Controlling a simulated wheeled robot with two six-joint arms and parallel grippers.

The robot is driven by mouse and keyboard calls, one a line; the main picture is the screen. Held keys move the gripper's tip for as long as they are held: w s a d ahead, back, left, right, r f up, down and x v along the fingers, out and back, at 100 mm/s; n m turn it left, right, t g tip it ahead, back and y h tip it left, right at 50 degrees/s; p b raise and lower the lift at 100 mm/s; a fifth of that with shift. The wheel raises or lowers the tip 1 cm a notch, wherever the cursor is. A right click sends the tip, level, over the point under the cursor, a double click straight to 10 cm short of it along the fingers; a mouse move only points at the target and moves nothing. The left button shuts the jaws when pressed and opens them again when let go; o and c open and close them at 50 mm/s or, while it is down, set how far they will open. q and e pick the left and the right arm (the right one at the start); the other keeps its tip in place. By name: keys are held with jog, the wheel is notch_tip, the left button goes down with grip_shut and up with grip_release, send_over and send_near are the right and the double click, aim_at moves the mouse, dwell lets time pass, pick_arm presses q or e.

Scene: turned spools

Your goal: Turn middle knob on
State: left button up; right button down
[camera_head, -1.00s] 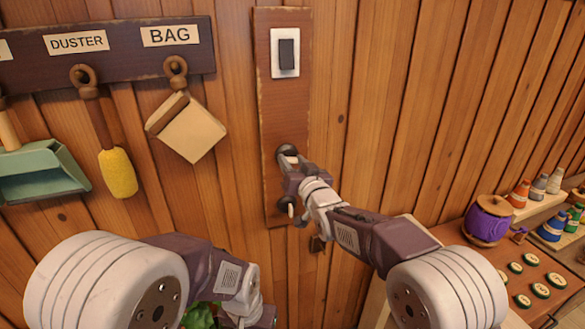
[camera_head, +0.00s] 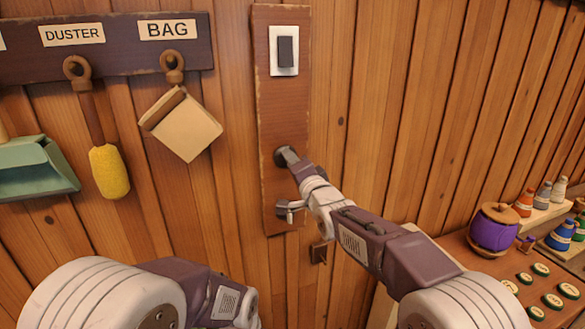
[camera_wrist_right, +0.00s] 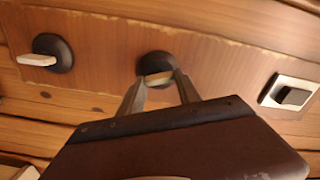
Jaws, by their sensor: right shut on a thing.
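A tall wooden panel (camera_head: 283,110) on the plank wall carries a rocker switch (camera_head: 287,50) at the top, a middle knob (camera_head: 281,156) and a lower knob (camera_head: 283,210). My right gripper (camera_head: 294,159) is at the middle knob. In the right wrist view, my right gripper (camera_wrist_right: 160,84) has its two fingers closed on the pale lever of the middle knob (camera_wrist_right: 155,62), in front of its dark round base. The lower knob (camera_wrist_right: 53,52) is left of it there, free, and the switch (camera_wrist_right: 290,95) is to the right. My left gripper is outside the frame.
A rack (camera_head: 110,48) with a duster (camera_head: 108,170), a bag (camera_head: 185,128) and a green dustpan (camera_head: 38,168) hangs left of the panel. A purple pot (camera_head: 492,230) and several small bottles stand at the right. The wall between is bare.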

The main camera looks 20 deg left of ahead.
jog(key=shift+m, duration=2.2)
jog(key=c, duration=0.8)
grip_release()
jog(key=shift+c, duration=0.2)
jog(key=shift+f+b, duration=0.1)
jog(key=shift+b, duration=0.2)
jog(key=b+v, duration=0.3)
jog(key=v, duration=0.6)
jog(key=shift+b, duration=0.35)
